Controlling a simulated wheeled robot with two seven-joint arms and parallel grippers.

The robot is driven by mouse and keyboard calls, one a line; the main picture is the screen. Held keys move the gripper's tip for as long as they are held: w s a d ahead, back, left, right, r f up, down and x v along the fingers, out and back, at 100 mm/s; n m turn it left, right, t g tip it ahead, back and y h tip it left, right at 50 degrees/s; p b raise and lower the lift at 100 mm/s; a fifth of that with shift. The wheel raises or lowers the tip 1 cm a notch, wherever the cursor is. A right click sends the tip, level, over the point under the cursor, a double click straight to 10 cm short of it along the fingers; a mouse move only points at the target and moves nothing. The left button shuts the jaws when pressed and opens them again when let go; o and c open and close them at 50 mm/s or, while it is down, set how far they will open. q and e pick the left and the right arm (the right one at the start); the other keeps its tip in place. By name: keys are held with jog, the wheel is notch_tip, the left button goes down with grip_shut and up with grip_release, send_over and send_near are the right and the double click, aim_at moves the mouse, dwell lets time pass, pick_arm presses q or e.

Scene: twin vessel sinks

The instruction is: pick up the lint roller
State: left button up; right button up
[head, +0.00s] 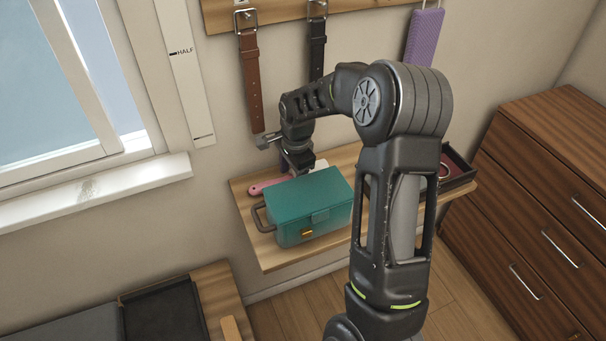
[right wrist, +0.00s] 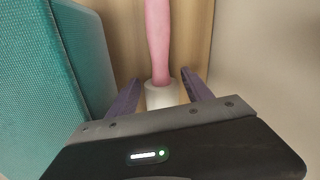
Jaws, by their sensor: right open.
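The lint roller has a pink handle and a white roll. In the head view its pink handle (head: 262,187) lies on the wooden wall shelf (head: 282,258) behind the teal box, and my right gripper (head: 298,160) is above it, partly hiding it. In the right wrist view the lint roller (right wrist: 158,42) runs away from me with its white roll nearest. My right gripper (right wrist: 160,94) is open, one finger on each side of the roll. I cannot tell whether a finger touches it. My left gripper is not in view.
The teal box (head: 312,205) stands close in front of the lint roller and fills the left of the right wrist view (right wrist: 45,80). The wall is close behind. Belts (head: 250,85) hang above, and a dark tray (head: 455,172) sits at the shelf's right end.

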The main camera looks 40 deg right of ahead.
jog(key=c, duration=1.2)
